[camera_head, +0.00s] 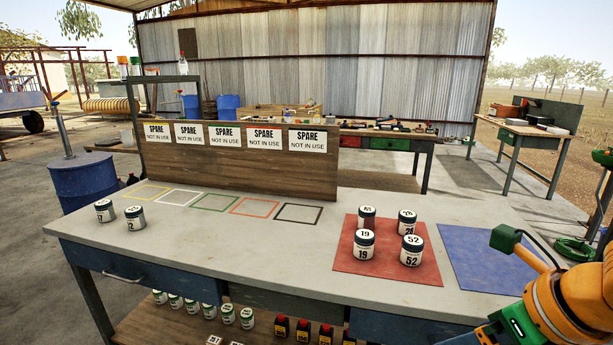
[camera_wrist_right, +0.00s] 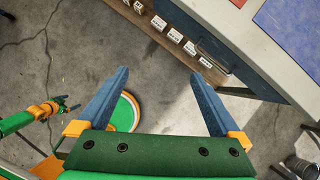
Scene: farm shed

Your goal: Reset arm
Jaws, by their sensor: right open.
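My right gripper (camera_wrist_right: 157,76) is open and empty in the right wrist view, its two blue fingers spread over the concrete floor, off the table's edge. My right arm (camera_head: 570,305) enters the head view at the lower right; its fingers do not show there. A small gripper, apparently my left one (camera_wrist_right: 62,106), shows at the left of the right wrist view, too small to tell its opening. The left arm is not in the head view.
The worktable (camera_head: 200,262) holds several numbered jars on a red mat (camera_head: 345,260), two jars (camera_head: 134,218) at its left end, and an empty blue mat (camera_head: 490,262). A wooden sign board (camera_head: 240,172) stands at the back. Jars and bottles line the lower shelf (camera_head: 160,325).

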